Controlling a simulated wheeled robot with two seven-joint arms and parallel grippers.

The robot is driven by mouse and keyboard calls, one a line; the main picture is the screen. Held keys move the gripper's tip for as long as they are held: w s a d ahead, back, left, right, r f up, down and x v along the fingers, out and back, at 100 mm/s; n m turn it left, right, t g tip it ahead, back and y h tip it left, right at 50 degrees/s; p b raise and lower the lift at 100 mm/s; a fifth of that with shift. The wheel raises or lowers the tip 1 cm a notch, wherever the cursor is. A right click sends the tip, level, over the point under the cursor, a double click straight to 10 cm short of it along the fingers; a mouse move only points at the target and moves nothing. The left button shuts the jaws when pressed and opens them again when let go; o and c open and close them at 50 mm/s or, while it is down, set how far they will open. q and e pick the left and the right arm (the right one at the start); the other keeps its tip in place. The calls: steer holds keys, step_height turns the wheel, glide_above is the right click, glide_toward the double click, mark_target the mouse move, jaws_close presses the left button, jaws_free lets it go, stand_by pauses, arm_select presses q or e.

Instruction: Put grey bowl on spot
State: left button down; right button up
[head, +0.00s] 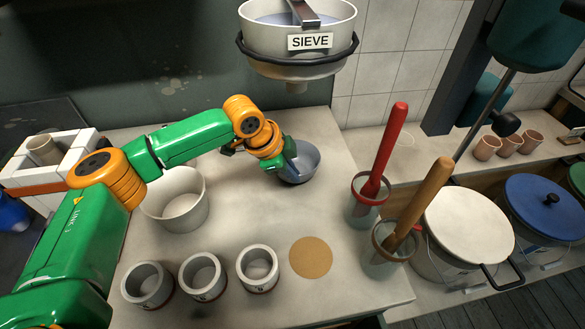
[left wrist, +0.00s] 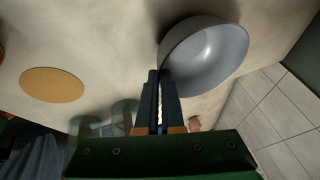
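The grey bowl (head: 300,167) stands on the pale worktop, near its back right, below the sieve. In the left wrist view the bowl (left wrist: 208,55) is just beyond my fingertips. My left gripper (head: 286,160) is at the bowl's left side. In the left wrist view its two blue fingers (left wrist: 160,75) are close together, with the bowl's rim between the tips; it looks shut on the rim. The round tan spot (head: 311,257) lies bare on the worktop, in front of the bowl; it also shows in the left wrist view (left wrist: 52,85). My right gripper is out of view.
Three small grey pots (head: 203,276) stand left of the spot. A larger white pot (head: 178,204) stands behind them. Two jars with a red handle (head: 382,150) and a wooden handle (head: 420,205) stand to the right. The sieve (head: 297,40) hangs above the back. Worktop between bowl and spot is clear.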

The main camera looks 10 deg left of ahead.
arm_select(q)
steer(key=c, duration=1.1)
jaws_free()
steer(key=shift+f, duration=0.1)
steer(key=shift+o, duration=0.2)
steer(key=v, duration=1.2)
steer(key=shift+b, duration=0.35)
